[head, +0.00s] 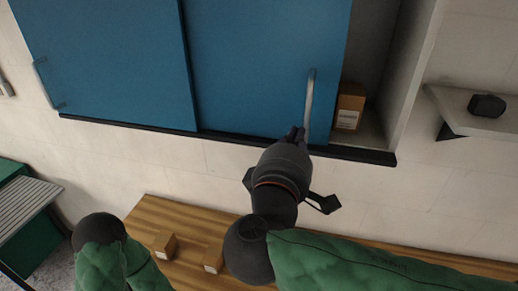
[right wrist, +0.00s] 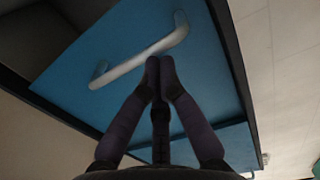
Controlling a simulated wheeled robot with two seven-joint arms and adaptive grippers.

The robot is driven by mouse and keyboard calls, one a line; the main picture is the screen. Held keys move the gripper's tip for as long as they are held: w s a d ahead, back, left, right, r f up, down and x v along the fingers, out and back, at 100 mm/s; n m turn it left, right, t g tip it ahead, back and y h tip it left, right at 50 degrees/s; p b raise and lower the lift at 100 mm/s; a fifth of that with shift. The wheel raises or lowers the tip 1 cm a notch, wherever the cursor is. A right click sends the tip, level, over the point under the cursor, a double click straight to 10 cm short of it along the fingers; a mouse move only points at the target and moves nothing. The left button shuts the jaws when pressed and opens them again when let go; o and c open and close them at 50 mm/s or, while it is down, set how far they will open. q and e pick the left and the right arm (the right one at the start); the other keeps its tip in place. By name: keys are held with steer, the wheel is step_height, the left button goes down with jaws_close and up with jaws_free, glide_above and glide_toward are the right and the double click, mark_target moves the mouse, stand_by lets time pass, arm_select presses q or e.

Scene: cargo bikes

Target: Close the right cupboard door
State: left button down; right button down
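The right cupboard door (head: 255,65) is a blue sliding panel with a pale bar handle (head: 309,100) near its right edge. It stands partly open, with a gap at the right end of the cupboard. My right gripper (head: 294,133) is at the door's lower edge, just left of the handle's lower end. In the right wrist view its fingertips (right wrist: 159,67) are together, beside the handle (right wrist: 140,52) and not around it. Whether they touch the handle or door, I cannot tell. My left gripper is out of view; only part of the left arm shows.
A cardboard box (head: 349,108) stands inside the gap. The left blue door (head: 105,60) has its own handle. Below is a wooden bench (head: 160,215) with small boxes. A grey shelf (head: 470,112) with a dark object (head: 487,105) is at right.

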steer(key=s+d+b, duration=0.2)
steer(key=d, duration=0.5)
steer(key=s+d+b, duration=0.2)
steer(key=d, duration=0.4)
steer(key=shift+s+d+b, duration=0.25)
steer(key=shift+d+b, duration=0.15)
